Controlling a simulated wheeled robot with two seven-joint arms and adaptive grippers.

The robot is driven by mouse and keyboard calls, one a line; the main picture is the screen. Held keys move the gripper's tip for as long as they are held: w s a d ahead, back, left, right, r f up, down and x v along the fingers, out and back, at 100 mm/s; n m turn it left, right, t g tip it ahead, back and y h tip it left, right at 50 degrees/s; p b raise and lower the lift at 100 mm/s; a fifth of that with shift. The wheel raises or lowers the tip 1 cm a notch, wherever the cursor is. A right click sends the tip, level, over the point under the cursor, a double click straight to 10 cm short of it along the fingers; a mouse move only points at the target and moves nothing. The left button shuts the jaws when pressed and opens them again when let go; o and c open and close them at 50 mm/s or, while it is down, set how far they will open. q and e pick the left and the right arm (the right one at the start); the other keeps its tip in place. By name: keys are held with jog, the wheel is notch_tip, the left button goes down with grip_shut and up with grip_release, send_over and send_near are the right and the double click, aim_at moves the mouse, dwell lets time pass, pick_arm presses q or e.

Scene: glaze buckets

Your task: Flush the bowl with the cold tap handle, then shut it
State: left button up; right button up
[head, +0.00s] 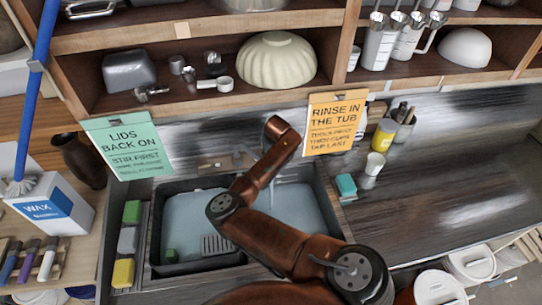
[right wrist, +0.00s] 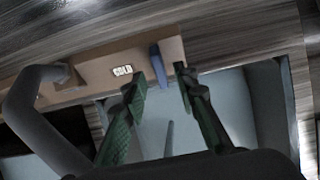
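In the right wrist view the cold tap handle (right wrist: 158,65) is a short blue lever beside the COLD label (right wrist: 122,71) on a tan panel. My right gripper (right wrist: 158,81) has its green fingers spread, one on each side of the handle's lower end. Contact is not clear. The grey tap spout (right wrist: 42,88) curves down at the left. In the head view my brown right arm hides its gripper and most of the tap panel (head: 222,160). No bowl shows in the sink (head: 154,225), though the arm covers part of it. My left gripper is out of view.
A cream ribbed bowl (head: 276,60) stands on the shelf above. Sponges (head: 127,240) line the sink's left side, and a teal block (head: 346,185) lies at its right. Two signs (head: 126,145) (head: 335,124) hang from the shelf edge. The right counter (head: 440,185) is mostly clear.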

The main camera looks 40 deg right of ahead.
jog(key=shift+x, duration=1.6)
grip_shut()
